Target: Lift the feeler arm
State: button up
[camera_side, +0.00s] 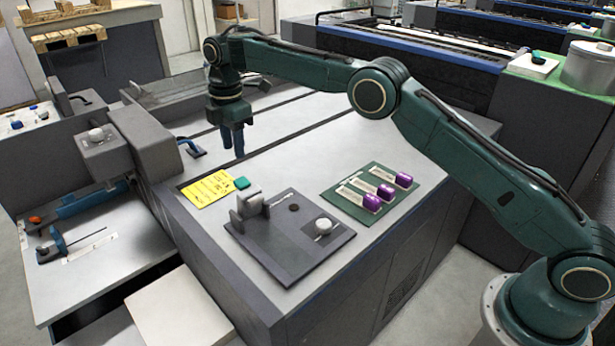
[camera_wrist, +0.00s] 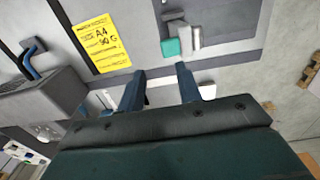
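My gripper (camera_side: 232,155) hangs above the grey machine top, pointing down, behind the yellow card. In the wrist view its two blue fingers (camera_wrist: 160,72) are apart with nothing between them. I cannot tell for certain which part is the feeler arm. A grey upright piece with a teal block (camera_side: 242,183) stands on a dark grey plate (camera_side: 268,252); the teal block (camera_wrist: 171,47) shows beyond the fingers in the wrist view. A blue bent lever (camera_side: 190,147) is on the machine's left edge, also in the wrist view (camera_wrist: 30,58). My gripper touches neither.
A yellow card (camera_side: 207,189), marked A4 90 G, lies beside the plate. A round pale knob (camera_side: 324,226) is on the plate. A grey housing (camera_side: 106,155) rises at left. The machine top behind the mat is clear.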

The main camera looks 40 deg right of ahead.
jog(key=shift+r, duration=2.4)
jog(key=s+d+r+m+t, duration=0.1)
jog(key=s+d+r+m, duration=0.4)
jog(key=s+r, duration=0.4)
jog(key=s+d+r+m+t, duration=0.2)
jog(key=s+d+r+m, duration=0.25)
jog(key=s+r, duration=0.45)
jog(key=s+d+f+m, duration=0.1)
jog(key=s+f, duration=0.3)
jog(key=s, duration=0.5)
jog(key=s+d+f+m+t, duration=0.1)
jog(key=s+d+f+m, duration=0.1)
jog(key=s, duration=0.7)
jog(key=s+d+f+m+t, duration=0.1)
jog(key=s+d+f+m, duration=0.1)
jog(key=s+f+m, duration=0.3)
jog(key=s, duration=0.4)
jog(key=shift+s+d+f, duration=0.15)
jog(key=shift+s+f, duration=0.05)
jog(key=shift+f, duration=0.15)
